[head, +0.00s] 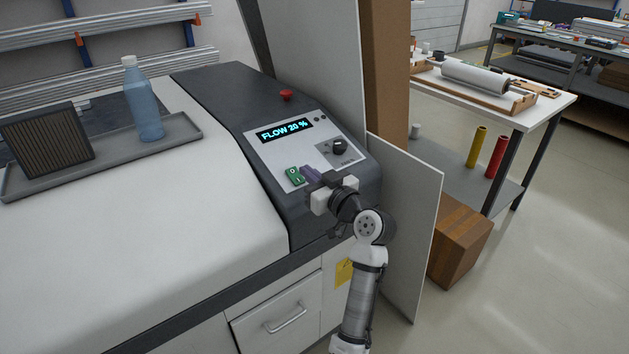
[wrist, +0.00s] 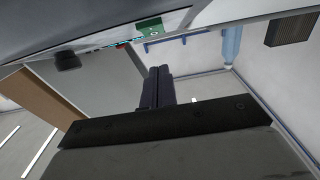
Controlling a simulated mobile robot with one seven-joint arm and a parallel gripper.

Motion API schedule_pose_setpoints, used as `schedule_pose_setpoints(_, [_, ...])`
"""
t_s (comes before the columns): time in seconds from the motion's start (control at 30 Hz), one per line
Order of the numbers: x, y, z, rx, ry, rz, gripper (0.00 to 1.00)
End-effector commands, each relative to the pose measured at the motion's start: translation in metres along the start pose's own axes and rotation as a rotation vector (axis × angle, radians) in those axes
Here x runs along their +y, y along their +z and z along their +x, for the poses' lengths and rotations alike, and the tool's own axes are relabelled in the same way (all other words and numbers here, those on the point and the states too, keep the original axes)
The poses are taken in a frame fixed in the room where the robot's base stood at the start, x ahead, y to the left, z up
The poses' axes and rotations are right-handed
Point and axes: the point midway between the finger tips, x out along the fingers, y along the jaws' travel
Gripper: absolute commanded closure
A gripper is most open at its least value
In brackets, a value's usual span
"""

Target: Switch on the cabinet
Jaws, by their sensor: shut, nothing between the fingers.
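The cabinet (head: 205,215) is a long white unit with a dark end that carries a grey control panel (head: 270,155). A lit display (head: 285,131) on the panel reads "FLOW 20 %". A green rocker switch (head: 294,176) with a pale mark sits at the panel's lower left; it also shows in the wrist view (wrist: 150,26). My gripper (head: 309,174) is shut and empty, its dark fingertips just right of the switch in the head view. I cannot tell whether they touch it. In the wrist view the closed fingers (wrist: 158,86) point towards the panel side.
A black knob (head: 340,145) is at the panel's right, and a red button (head: 287,96) stands behind the display. A blue bottle (head: 144,105) and a dark ribbed box (head: 48,140) stand on a tray (head: 185,132). A pale board (head: 405,220) stands right of my arm.

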Motion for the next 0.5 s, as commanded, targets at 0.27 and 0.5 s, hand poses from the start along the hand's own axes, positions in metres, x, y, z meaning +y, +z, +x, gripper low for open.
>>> schedule_pose_setpoints(0.27, [0.001,0.015,-0.064,0.001,0.005,0.000,1.00])
schedule_pose_setpoints(0.5, [0.001,0.018,-0.094,0.000,0.003,0.001,1.00])
